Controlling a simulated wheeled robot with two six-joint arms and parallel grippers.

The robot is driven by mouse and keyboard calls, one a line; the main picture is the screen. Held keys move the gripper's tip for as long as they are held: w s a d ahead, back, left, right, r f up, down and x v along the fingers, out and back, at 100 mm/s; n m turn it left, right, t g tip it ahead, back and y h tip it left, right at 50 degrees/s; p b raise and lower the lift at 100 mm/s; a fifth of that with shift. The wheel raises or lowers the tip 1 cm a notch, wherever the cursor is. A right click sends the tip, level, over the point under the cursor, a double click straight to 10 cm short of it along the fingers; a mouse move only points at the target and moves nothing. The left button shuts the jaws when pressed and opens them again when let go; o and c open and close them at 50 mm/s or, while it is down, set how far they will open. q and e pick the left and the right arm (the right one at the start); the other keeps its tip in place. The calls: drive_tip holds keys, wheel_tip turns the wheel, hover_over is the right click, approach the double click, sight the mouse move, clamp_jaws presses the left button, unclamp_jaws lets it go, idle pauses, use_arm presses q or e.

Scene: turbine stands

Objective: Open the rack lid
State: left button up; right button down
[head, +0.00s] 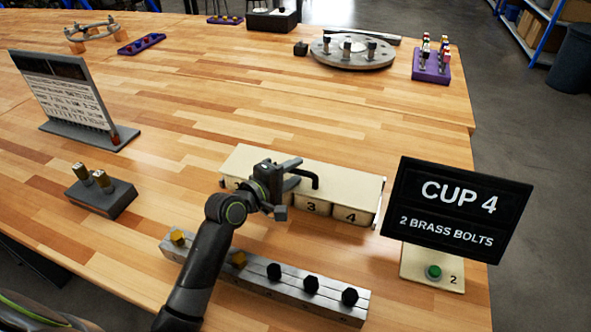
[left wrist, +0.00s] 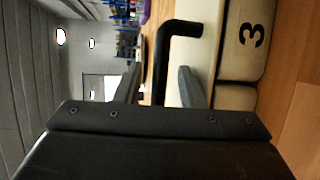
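The cream rack (head: 366,208) stands mid-table, with cups numbered 3 and 4 showing on its front; its left part is behind my arm. Its pale flat lid (head: 345,182) lies over the top and looks closed. A black bent handle (head: 308,176) stands up from the lid. My left gripper (head: 288,188) is at the handle, with its fingers apart. In the left wrist view, the handle (left wrist: 162,65) shows between the two separated fingers, and I see no clear contact. The number 3 cup (left wrist: 250,38) is to the right there. My right gripper is out of view.
A grey bolt rail (head: 310,296) with black and brass bolts lies in front, partly behind my left arm. A sign reading CUP 4, 2 BRASS BOLTS (head: 456,210) stands right, above a green button (head: 433,271). A dark block with brass pieces (head: 100,195) sits left.

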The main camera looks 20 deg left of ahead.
use_arm(q)
drive_tip(key=shift+w+d+f, duration=0.1)
drive_tip(key=shift+w+d, duration=0.15)
drive_tip(key=shift+w, duration=0.25)
clamp_jaws()
